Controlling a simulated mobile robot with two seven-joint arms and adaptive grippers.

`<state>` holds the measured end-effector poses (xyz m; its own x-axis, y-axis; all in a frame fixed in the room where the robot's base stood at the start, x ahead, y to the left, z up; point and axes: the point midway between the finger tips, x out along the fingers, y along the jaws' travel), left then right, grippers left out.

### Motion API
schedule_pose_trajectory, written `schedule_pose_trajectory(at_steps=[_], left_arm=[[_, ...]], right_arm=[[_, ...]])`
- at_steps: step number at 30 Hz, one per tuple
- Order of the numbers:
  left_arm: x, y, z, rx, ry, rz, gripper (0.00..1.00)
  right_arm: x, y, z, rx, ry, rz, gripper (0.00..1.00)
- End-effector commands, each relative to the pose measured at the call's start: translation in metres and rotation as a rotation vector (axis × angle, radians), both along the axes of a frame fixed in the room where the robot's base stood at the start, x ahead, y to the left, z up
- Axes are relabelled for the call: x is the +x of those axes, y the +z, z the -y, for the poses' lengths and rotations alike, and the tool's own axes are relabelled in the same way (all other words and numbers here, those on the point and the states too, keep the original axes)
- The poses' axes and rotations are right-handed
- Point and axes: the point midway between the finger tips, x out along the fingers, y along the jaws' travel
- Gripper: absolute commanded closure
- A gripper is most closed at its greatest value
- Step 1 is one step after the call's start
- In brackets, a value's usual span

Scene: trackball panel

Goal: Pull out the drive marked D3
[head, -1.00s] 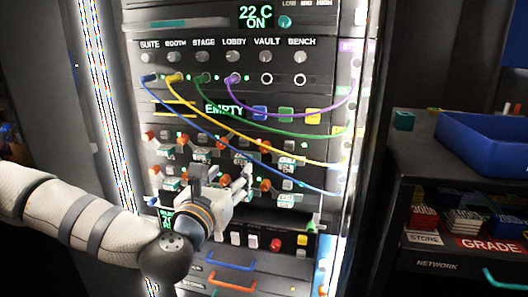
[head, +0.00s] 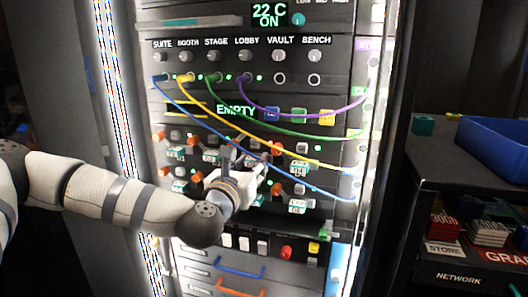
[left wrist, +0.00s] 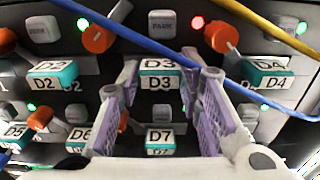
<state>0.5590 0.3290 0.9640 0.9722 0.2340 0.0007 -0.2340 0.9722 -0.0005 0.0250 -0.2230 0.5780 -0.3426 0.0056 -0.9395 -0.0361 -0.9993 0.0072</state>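The drive D3 (left wrist: 160,75) is in the upper middle of the left wrist view, with a teal-and-white front label. Its PARK button (left wrist: 162,24) is above it; a red light and an orange lever (left wrist: 220,36) are up to the right. My left gripper (left wrist: 159,68) is open, with one finger on each side of the D3 label. I cannot tell whether the fingers touch it. In the head view my left gripper (head: 246,156) is at the drive rows and largely hides D3. My right gripper is not in view.
Drives D2 (left wrist: 52,76) and D4 (left wrist: 272,75) flank D3, and D7 (left wrist: 159,140) is below. Their visible lights are green. A blue cable (left wrist: 150,45) crosses in front, just above D3; a yellow cable (left wrist: 265,25) passes at upper right. A blue bin (head: 490,150) stands right of the rack.

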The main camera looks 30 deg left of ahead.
Motion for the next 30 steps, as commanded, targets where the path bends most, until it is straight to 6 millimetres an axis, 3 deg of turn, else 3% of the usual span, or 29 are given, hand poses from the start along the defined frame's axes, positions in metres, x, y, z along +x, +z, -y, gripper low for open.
schedule_pose_trajectory(at_steps=[7,8,11,30], left_arm=[[0.0,-0.001,0.0,0.001,-0.001,-0.001,0.94],[0.0,0.0,0.0,0.0,-0.001,0.0,0.74],[0.0,0.0,0.0,0.001,-0.001,0.0,0.96],[-0.035,0.0,0.009,0.001,-0.001,-0.001,0.96]], right_arm=[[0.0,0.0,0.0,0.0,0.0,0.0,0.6],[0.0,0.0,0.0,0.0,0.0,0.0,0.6],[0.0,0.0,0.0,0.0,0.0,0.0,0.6],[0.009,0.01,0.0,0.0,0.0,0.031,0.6]])
